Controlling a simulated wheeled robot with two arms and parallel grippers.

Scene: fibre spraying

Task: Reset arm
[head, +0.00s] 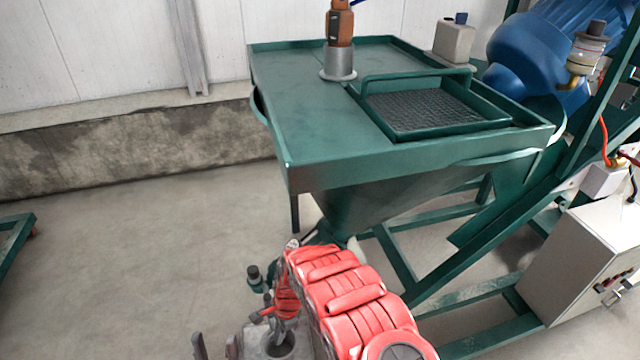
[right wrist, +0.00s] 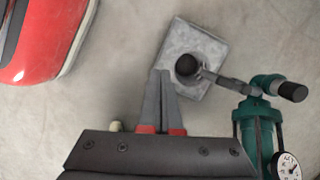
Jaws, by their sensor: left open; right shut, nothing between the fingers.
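My right gripper (right wrist: 160,88) is shut and empty in the right wrist view, its two grey fingers together. It points towards a pale grey block (right wrist: 208,45) with a dark round hole, and overlaps the block's near edge in the picture. I cannot tell whether they touch. In the head view a red arm of mine crosses the bottom middle, and the right gripper's fingers cannot be made out there. My left gripper (head: 215,346) shows as two dark fingertips apart at the bottom edge, open, with nothing seen between them.
A green hopper table (head: 330,120) with a mesh tray (head: 420,108) stands ahead. A green pump body (right wrist: 258,125) with a gauge (right wrist: 288,166) is right of the fingers. A grey cabinet (head: 585,260) stands at right. Floor at left is mostly clear.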

